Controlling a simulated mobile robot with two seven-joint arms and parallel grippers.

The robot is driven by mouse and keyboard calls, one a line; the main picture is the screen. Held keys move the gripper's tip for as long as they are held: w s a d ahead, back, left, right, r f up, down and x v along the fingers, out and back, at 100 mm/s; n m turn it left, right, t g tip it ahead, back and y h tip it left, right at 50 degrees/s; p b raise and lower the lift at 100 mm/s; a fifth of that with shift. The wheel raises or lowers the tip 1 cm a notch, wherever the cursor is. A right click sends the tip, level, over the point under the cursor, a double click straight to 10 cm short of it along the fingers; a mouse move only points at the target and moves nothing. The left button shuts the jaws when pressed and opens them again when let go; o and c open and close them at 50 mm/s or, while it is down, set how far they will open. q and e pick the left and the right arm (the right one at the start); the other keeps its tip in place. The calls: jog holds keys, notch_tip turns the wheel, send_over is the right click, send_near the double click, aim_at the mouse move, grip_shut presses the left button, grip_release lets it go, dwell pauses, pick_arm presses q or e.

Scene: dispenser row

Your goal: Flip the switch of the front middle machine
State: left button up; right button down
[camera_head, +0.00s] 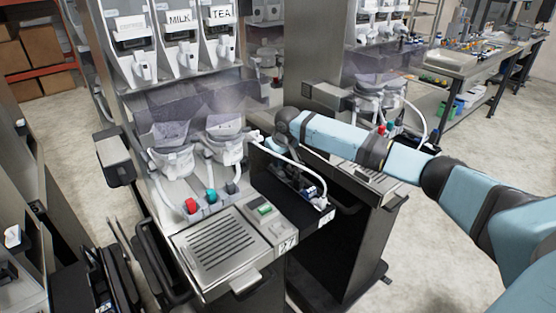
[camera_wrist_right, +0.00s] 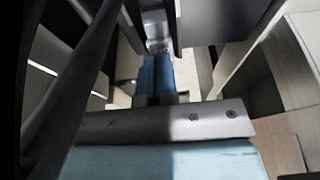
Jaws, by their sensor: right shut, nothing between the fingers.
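The front middle machine (camera_head: 170,85) has MILK and TEA labels on its dispensers. On its low front panel, beside the slatted drip tray (camera_head: 215,243), a small green switch (camera_head: 264,209) shows; which way it is set is too small to tell. My right arm comes in from the right, and my right gripper (camera_head: 311,193) points down just right of this panel, apart from the switch. It is shut and empty, partly hidden by a white tube. In the right wrist view, mostly grey and blue surfaces show, with no switch recognisable. My left gripper is not in view.
Red, teal and blue knobs (camera_head: 211,196) sit behind the drip tray. A white tube (camera_head: 292,158) curves past my right wrist. Another machine (camera_head: 355,65) stands behind to the right, with a workbench (camera_head: 458,66) beyond. Dark machine parts crowd the left. Floor is open at right.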

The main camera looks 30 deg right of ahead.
jog(key=shift+r+p, duration=0.35)
jog(key=shift+p, duration=0.05)
jog(key=p+v, duration=0.4)
jog(key=p, duration=0.1)
jog(key=shift+w+r, duration=0.2)
jog(key=shift+r, duration=0.15)
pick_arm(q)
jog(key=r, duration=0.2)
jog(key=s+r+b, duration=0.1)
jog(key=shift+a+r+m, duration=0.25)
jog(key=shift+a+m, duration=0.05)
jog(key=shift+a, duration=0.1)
pick_arm(e)
jog(key=s+r, duration=0.5)
jog(key=r, duration=0.2)
jog(key=shift+d+r, duration=0.15)
jog(key=shift+r, duration=0.05)
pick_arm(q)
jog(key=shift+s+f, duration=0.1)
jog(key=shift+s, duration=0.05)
